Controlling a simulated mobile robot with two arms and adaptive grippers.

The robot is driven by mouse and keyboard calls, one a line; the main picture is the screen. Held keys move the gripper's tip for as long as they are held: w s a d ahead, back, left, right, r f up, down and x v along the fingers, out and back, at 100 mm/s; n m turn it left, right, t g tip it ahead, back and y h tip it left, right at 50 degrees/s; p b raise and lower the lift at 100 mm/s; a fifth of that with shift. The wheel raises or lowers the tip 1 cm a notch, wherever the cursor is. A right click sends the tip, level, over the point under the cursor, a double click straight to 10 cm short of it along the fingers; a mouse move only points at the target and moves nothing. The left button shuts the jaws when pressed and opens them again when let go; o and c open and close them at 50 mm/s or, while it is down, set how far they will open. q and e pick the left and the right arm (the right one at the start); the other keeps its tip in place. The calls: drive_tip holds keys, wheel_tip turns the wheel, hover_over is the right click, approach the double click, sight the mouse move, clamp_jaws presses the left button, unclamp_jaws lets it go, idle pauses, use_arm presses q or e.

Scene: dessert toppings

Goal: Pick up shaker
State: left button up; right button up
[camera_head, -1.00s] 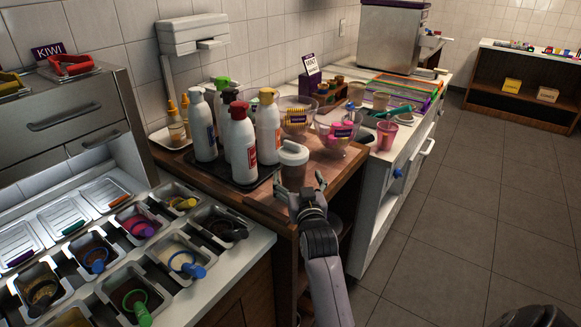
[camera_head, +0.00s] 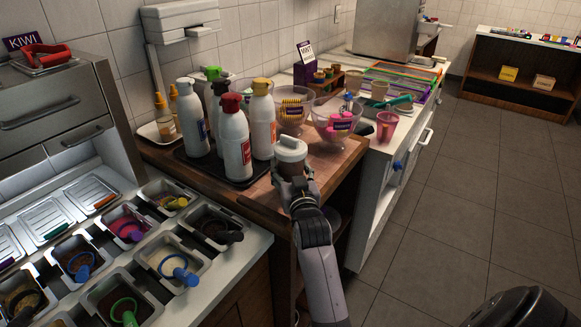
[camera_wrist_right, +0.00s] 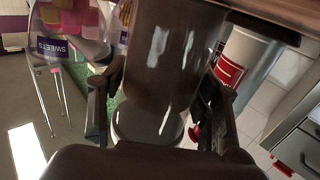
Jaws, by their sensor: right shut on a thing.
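The shaker (camera_head: 290,153) has a white lid and a dark brown body. It is at the front edge of the wooden counter (camera_head: 335,165), in my right gripper (camera_head: 293,185). In the right wrist view its glossy brown body (camera_wrist_right: 165,60) fills the middle, with one finger of the right gripper (camera_wrist_right: 160,105) on each side. The right gripper is shut on it. The shaker looks upright; I cannot tell whether its base is off the counter. My left gripper is not in view.
Several squeeze bottles (camera_head: 235,140) stand on a dark tray just left of the shaker. Glass bowls (camera_head: 338,122) of sweets stand behind it. Topping bins (camera_head: 175,262) with scoops are at lower left. The floor (camera_head: 460,200) at right is clear.

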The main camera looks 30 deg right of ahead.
drive_tip(key=c, duration=0.5)
drive_tip(key=shift+r, duration=0.1)
drive_tip(key=shift+c, duration=1.1)
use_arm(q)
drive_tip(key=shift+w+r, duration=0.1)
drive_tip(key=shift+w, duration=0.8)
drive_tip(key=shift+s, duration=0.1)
